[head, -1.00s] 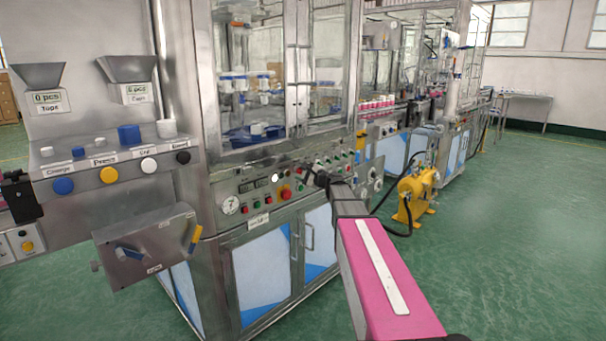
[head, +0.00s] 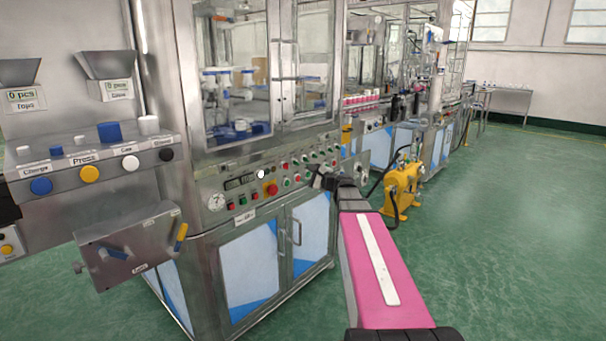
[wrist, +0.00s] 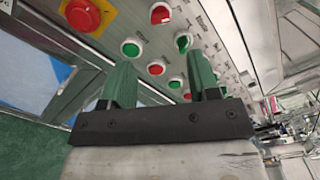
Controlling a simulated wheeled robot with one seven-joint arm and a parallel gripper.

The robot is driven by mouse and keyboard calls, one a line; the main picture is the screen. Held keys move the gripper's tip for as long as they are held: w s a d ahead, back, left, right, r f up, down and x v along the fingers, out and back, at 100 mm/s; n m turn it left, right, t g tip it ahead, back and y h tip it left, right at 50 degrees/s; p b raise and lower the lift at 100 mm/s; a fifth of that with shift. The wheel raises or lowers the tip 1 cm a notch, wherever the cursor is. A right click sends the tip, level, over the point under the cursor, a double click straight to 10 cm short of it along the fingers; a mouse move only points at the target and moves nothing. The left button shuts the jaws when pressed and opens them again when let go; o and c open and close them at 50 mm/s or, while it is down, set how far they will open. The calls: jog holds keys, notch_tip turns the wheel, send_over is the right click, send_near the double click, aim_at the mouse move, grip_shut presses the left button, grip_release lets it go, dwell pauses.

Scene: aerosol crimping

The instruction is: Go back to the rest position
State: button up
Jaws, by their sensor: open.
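My gripper (wrist: 162,88) is open and empty in the wrist view, its two fingers apart in front of the control panel (wrist: 215,60). In the head view my pink arm reaches forward, and my gripper (head: 322,178) is small and dark near the right part of the panel (head: 250,190). A red button (wrist: 82,14) and several smaller red and green buttons show around the fingers in the wrist view. I cannot tell whether the fingertips touch the panel.
A yellow pump (head: 403,187) stands on the green floor beyond my arm. The floor (head: 520,230) at the right is clear. A table (head: 510,92) stands at the back.

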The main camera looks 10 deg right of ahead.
jog(key=shift+f, duration=0.1)
jog(key=s+a+f+n+g+h, duration=0.1)
jog(key=s+a+f+n+g, duration=0.4)
jog(key=f, duration=0.4)
jog(key=s+a+f+n+g+h, duration=0.2)
jog(key=s+a+f+n+g, duration=0.2)
jog(key=s+f, duration=0.45)
jog(key=s+d+f+n+g+h, duration=0.2)
jog(key=s+f+n+g+h, duration=0.3)
jog(key=s+f, duration=0.7)
jog(key=s+n+h, duration=0.2)
jog(key=s+n, duration=0.1)
jog(key=shift+d+g+h, duration=0.3)
jog(key=shift+d, duration=0.05)
